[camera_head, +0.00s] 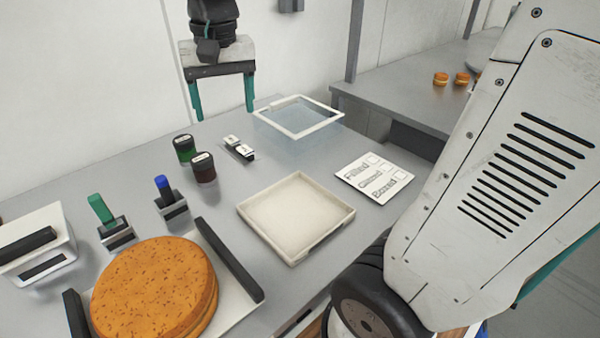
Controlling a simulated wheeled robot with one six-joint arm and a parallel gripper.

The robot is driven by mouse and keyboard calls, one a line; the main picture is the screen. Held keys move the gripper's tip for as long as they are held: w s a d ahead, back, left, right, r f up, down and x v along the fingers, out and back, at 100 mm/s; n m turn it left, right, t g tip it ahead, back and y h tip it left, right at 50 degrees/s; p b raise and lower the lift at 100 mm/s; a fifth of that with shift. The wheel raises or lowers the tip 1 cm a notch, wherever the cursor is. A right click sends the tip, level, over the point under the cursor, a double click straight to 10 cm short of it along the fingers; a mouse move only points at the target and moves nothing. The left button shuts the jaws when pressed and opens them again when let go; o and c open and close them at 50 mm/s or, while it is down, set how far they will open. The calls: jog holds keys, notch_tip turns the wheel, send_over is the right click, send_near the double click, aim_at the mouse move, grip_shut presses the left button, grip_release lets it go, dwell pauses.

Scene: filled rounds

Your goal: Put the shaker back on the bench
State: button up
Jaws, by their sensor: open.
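No object that I can clearly tell is the shaker shows in the head view. Two small jars with dark lids and pale tops stand upright on the grey bench (130,170): a green jar (185,149) and a dark red jar (204,168) close beside it. I cannot tell if either is the shaker. My gripper is out of view. My pale arm link fills the right side and hides part of the bench and floor.
A round brown cake (155,287) sits on a board at front left. Green (101,209) and blue (162,187) handled tools stand in holders. An empty cream tray (295,252), a white frame (300,133) and a label card (374,178) lie to the right.

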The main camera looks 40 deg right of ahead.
jog(key=s+f+n, duration=0.2)
jog(key=s+f, duration=0.1)
jog(key=s, duration=0.6)
jog(key=s+f+n, duration=0.2)
jog(key=s, duration=0.8)
jog(key=shift+d+f, duration=0.4)
jog(key=shift+d, duration=0.05)
